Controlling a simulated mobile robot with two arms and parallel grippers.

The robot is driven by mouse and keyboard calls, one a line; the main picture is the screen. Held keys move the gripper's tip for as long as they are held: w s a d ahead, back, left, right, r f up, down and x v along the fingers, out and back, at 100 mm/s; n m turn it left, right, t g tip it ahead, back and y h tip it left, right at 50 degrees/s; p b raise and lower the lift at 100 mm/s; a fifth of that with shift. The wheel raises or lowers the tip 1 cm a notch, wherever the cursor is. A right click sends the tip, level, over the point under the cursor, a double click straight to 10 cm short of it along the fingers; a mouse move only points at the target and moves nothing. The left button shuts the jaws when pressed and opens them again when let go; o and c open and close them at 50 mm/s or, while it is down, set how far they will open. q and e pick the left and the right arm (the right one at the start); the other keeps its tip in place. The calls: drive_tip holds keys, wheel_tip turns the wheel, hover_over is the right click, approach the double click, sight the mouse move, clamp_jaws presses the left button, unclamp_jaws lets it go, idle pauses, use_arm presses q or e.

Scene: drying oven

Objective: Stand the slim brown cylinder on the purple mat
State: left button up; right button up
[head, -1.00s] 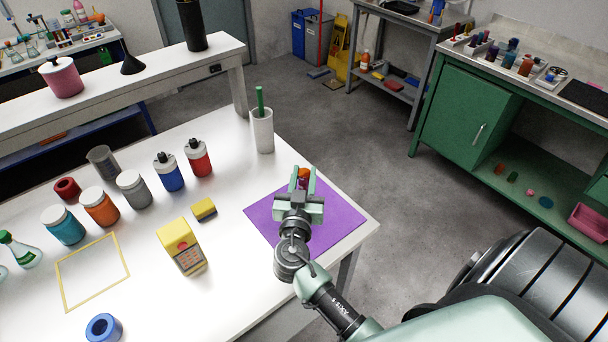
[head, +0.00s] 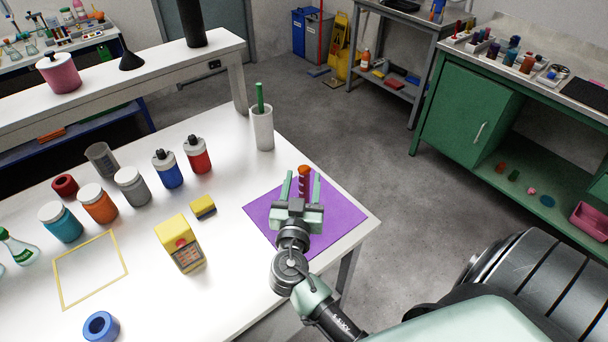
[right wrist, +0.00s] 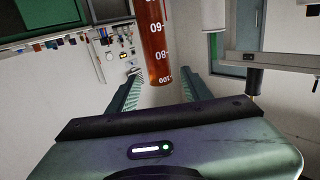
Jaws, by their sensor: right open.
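The slim brown cylinder (head: 304,184) stands upright at the far part of the purple mat (head: 345,213). Its orange-brown top shows above the fingers in the head view; its foot is hidden by my right gripper. My right gripper (head: 302,184) is open, its two green fingers apart on either side of the cylinder. In the right wrist view, which is upside down, the cylinder (right wrist: 154,40) shows white graduation numbers. It appears beyond the palm between the open fingers, with a gap on each side. My left gripper is not in view.
A white holder (head: 262,130) with a green stick stands behind the mat. A yellow-black block (head: 203,208) and a yellow device (head: 180,243) stand left of the mat. Several bottles and jars fill the table's left part. The table's right edge is close to the mat.

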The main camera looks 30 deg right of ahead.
drive_tip(key=b+v, duration=0.2)
drive_tip(key=v, duration=0.6)
drive_tip(key=shift+s+a+b, duration=0.25)
drive_tip(key=shift+s+b, duration=0.1)
